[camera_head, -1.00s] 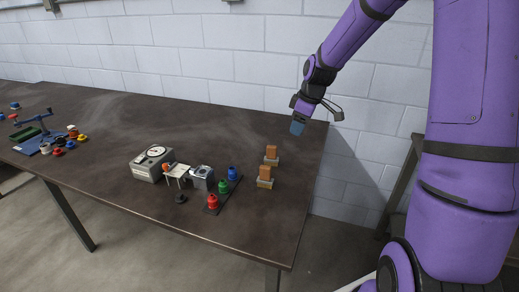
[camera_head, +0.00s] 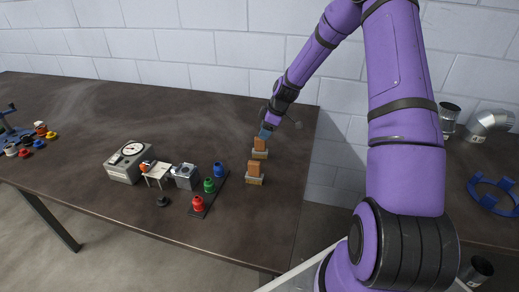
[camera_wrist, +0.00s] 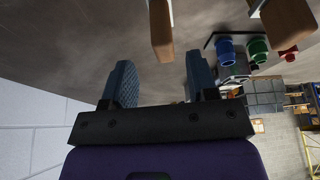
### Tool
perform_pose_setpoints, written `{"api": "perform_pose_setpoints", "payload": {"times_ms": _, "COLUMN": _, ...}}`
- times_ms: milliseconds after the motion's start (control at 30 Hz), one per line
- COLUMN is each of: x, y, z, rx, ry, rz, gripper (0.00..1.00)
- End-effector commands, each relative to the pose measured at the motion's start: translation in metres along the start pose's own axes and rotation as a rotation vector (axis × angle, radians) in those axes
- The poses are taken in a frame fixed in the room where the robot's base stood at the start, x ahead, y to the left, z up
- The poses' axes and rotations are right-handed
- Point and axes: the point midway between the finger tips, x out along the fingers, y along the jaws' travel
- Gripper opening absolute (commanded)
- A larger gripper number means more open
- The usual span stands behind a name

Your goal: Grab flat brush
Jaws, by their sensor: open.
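Two brushes with orange-brown wooden handles and pale lower ends stand upright near the table's right end: a far one (camera_head: 260,144) and a near one (camera_head: 255,170). Which is meant by the flat brush I cannot tell. My gripper (camera_head: 266,132) is just above and beside the far brush in the head view. In the wrist view my open blue fingers (camera_wrist: 160,78) have an empty gap, with one brown handle (camera_wrist: 161,35) just beyond it. A second handle (camera_wrist: 287,20) is at upper right. I see no contact with either brush.
A dark rack with red (camera_head: 198,203), green (camera_head: 209,186) and blue (camera_head: 218,170) pieces stands left of the brushes. A dial device (camera_head: 128,160) and small white stand (camera_head: 158,172) are further left. A second table (camera_head: 470,165) with duct parts is at right.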

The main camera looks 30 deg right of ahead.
Motion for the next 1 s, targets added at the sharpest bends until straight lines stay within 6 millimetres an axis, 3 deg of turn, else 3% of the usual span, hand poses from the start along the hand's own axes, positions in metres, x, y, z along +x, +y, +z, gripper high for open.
{"api": "perform_pose_setpoints", "payload": {"times_ms": 267, "x": 0.02, "y": -0.002, "z": -0.002, "rx": -0.001, "ry": -0.001, "rz": -0.001, "gripper": 0.53}}
{"api": "perform_pose_setpoints", "payload": {"times_ms": 533, "x": 0.056, "y": -0.004, "z": -0.004, "rx": 0.0, "ry": -0.001, "rz": -0.003, "gripper": 0.53}}
{"api": "perform_pose_setpoints", "payload": {"times_ms": 800, "x": 0.06, "y": -0.004, "z": -0.004, "rx": 0.0, "ry": -0.001, "rz": 0.001, "gripper": 0.53}}
{"api": "perform_pose_setpoints", "payload": {"times_ms": 1000, "x": 0.06, "y": -0.004, "z": -0.004, "rx": 0.0, "ry": -0.001, "rz": 0.0, "gripper": 0.07}}
